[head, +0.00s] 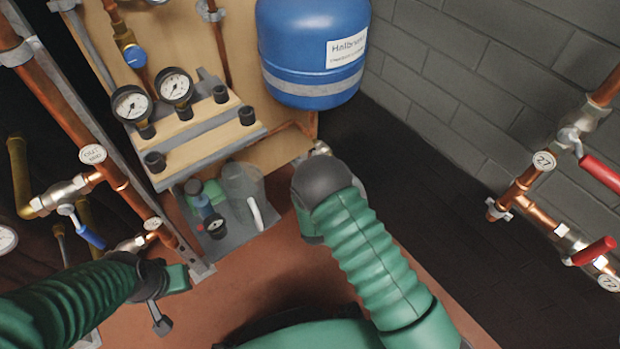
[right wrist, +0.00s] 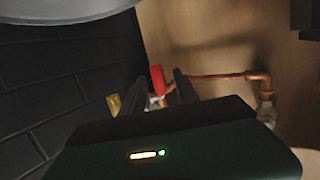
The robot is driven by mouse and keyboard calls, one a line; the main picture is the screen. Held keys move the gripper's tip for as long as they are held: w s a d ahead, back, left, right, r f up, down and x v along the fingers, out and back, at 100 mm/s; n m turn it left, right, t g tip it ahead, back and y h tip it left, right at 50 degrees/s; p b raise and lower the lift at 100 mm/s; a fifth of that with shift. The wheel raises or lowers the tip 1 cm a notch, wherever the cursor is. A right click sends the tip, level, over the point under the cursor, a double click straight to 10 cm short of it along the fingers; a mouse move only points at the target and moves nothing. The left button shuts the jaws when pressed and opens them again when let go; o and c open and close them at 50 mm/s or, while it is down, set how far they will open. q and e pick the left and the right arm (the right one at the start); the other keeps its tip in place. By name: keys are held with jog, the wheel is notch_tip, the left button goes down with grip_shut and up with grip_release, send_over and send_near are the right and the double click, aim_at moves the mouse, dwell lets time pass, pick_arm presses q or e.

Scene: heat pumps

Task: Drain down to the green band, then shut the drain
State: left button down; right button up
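Two round dial gauges, the left (head: 132,104) and the right (head: 174,88), stand on the board in the head view. Their needles and any green band are too small to read. In the right wrist view a red valve handle (right wrist: 157,80) shows between my right gripper's dark fingers (right wrist: 158,92), with a pale metal part below it. The fingers are apart; I cannot tell whether they touch the handle. In the head view my right wrist hides that gripper; a metal fitting (head: 321,148) shows just beyond it. My left gripper (head: 170,295) is at lower left, its fingers unclear.
A blue vessel (head: 313,50) hangs above the fitting. A grey tray (head: 238,240) holds bottles and a clear jug (head: 242,185). Copper pipes with a blue lever (head: 91,236) stand left; red-levered valves (head: 594,251) are right. A copper pipe (right wrist: 225,77) runs beside my right fingers.

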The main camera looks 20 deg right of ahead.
jog(key=p+v, duration=0.7)
jog(key=v, duration=0.9)
dwell(1.2)
